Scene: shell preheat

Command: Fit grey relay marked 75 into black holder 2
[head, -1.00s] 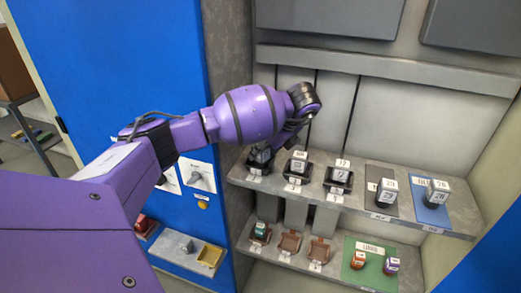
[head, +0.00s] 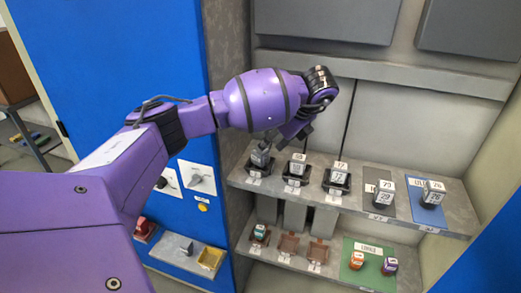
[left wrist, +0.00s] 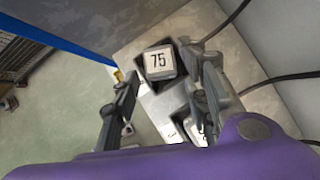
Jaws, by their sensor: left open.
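A grey relay with a white top marked 75 (left wrist: 159,60) shows in the left wrist view, close to the open fingers. A grey relay (head: 261,154) stands in the leftmost black holder (head: 256,167) on the upper shelf, seemingly the same one; I cannot tell if it is fully seated. My left gripper (head: 291,134) is open and empty just above and right of it; its spread fingers also show in the left wrist view (left wrist: 168,95). The middle (head: 297,180) and right (head: 336,188) black holders also carry relays. Holder numbers are too small to read surely. My right gripper is not in view.
Further relays stand on a dark mat (head: 378,208) and a blue mat (head: 431,215) at the right of the upper shelf. The lower shelf has brown holders (head: 288,246) and a green mat (head: 366,276) with two small relays. A blue panel (head: 130,60) borders the left.

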